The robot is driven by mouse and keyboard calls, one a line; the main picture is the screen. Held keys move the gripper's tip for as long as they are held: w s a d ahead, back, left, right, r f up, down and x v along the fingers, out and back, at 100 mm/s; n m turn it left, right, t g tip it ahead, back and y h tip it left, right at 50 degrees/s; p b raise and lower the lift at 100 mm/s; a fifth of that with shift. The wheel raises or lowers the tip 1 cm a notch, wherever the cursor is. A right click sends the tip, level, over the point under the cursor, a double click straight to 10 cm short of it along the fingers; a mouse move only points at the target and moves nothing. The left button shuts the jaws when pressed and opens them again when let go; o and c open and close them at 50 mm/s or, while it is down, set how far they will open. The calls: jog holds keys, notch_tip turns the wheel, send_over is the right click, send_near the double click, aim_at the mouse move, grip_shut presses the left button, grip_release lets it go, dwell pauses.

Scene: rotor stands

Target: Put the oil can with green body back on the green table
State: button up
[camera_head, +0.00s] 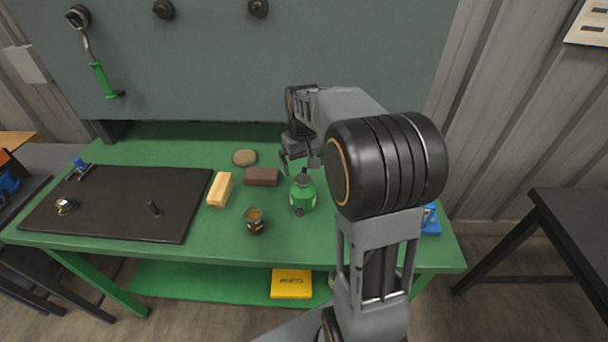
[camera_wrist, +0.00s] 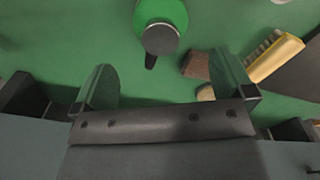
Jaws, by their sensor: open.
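The oil can with green body (camera_head: 302,195) stands upright on the green table (camera_head: 330,237), right of the middle of its top. It has a grey cap and a dark spout. My gripper (camera_head: 299,160) is just behind and above it, open and empty. In the wrist view the oil can (camera_wrist: 161,20) is at the top middle, with its cap and spout towards me. The open fingers of my gripper (camera_wrist: 165,85) are apart from it, with bare green table between them.
A brown block (camera_head: 262,177), a yellow-bristled brush (camera_head: 220,189), a small jar (camera_head: 255,221) and a round tan disc (camera_head: 244,157) lie left of the can. A dark mat (camera_head: 120,203) covers the table's left. A blue object (camera_head: 431,219) is at the right edge, partly behind my arm.

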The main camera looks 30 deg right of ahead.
jog(key=shift+r, duration=0.85)
jog(key=s+a+t, duration=0.2)
jog(key=s+a, duration=0.2)
jog(key=s, duration=0.4)
jog(key=s+a+t, duration=0.2)
jog(key=s+a, duration=0.3)
jog(key=s, duration=0.2)
jog(key=shift+s+a+f+n, duration=0.2)
jog(key=shift+s+n, duration=0.1)
jog(key=shift+s, duration=0.1)
jog(key=shift+d, duration=0.1)
